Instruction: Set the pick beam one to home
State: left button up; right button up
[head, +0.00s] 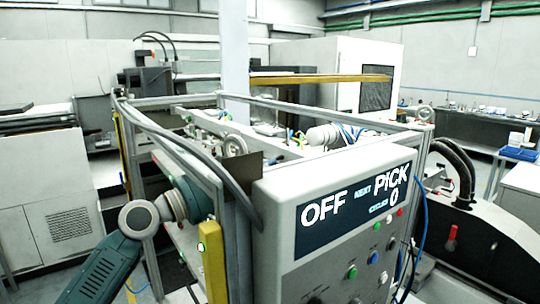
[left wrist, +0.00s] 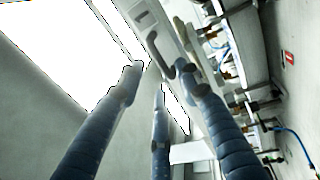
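The label magazine is an open grey metal frame (head: 160,101) with a front control box (head: 290,205). Its display (head: 352,209) reads OFF, NEXT PICK, CYCLES 0. A grey crossbeam (head: 215,125) runs inside the frame; I cannot tell whether it is pick beam one. My left arm enters the frame from the lower left in the head view, its gripper mostly hidden behind the posts. In the left wrist view the ribbed fingers of my left gripper (left wrist: 163,82) are apart, with no object clearly held between them. A dark curved handle-like part (left wrist: 160,55) shows beyond the fingertips. My right gripper is not identifiable.
Buttons (head: 352,272) sit on the box front. A yellow post (head: 213,262) stands at the box's left side. A yellow beam (head: 320,78) crosses behind the frame. A black-and-white machine (head: 480,240) stands close on the right. A cluttered bench (head: 465,124) lies at the back right.

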pick_arm(q)
jog(key=x, duration=0.3)
jog(key=shift+w+p, duration=0.15)
jog(key=shift+p, duration=0.25)
pick_arm(e)
jog(key=shift+w+r, duration=0.7)
jog(key=shift+w, duration=0.35)
pick_arm(q)
jog(key=shift+c, duration=0.3)
pick_arm(e)
jog(key=shift+a, duration=0.1)
pick_arm(q)
grip_shut()
jog(key=shift+d, duration=0.1)
pick_arm(e)
jog(key=shift+s+a, duration=0.1)
jog(key=shift+s, duration=0.2)
jog(key=shift+f, duration=0.1)
